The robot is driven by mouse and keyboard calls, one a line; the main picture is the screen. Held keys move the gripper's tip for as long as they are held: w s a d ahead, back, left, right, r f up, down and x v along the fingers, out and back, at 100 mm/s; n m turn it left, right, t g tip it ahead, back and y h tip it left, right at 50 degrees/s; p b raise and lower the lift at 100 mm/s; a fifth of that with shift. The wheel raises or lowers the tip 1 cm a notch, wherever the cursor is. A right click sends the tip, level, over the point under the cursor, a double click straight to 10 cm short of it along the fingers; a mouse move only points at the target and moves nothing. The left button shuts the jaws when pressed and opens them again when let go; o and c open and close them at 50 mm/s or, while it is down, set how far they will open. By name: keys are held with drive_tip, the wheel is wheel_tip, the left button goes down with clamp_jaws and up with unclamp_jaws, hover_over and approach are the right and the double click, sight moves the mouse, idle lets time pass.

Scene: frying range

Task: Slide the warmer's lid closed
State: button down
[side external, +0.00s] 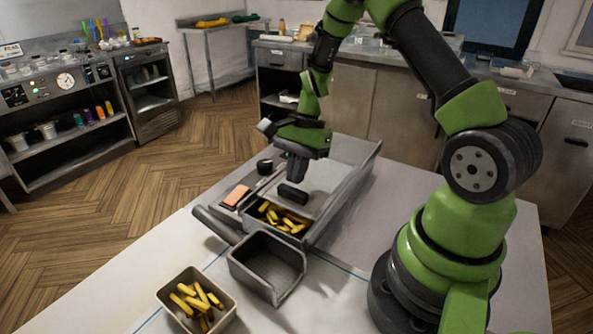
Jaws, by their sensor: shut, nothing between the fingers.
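The warmer (345,200) is a long grey metal box on the white table. Its near end is open and shows yellow fries (285,219) inside. The lid (322,196) looks like a flat pale panel over the part behind the fries, with a black block-like handle (292,193) near its front edge. My gripper (296,180) points down at the handle, shut and empty. Its fingertips are close to the handle's back side; I cannot tell whether they touch it. The lid's far part is partly hidden behind my gripper.
A dark grey fry basket (267,266) with a handle stands in front of the warmer's open end. A beige tray of fries (194,306) sits at the front left. A salmon-coloured block (237,195) and a black round object (265,166) lie left of the warmer.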

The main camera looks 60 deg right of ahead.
drive_tip(key=a, duration=0.6)
idle(0.4)
drive_tip(key=shift+d, duration=0.45)
drive_tip(key=d, duration=0.3)
drive_tip(key=shift+d, duration=0.15)
drive_tip(key=v, duration=0.9)
drive_tip(key=s+a+r+n+t+h, duration=0.1)
drive_tip(key=s+a+r+n, duration=0.15)
drive_tip(key=r, duration=0.25)
drive_tip(key=s+a+r+n+t+h, duration=0.1)
drive_tip(key=s+a+r+n+t, duration=0.1)
drive_tip(key=a+r+n, duration=0.3)
drive_tip(key=s+a+r+n+t, duration=0.4)
drive_tip(key=s+n, duration=0.2)
drive_tip(key=s, duration=0.3)
drive_tip(key=shift+s+r, duration=0.2)
drive_tip(key=shift+s, duration=0.15)
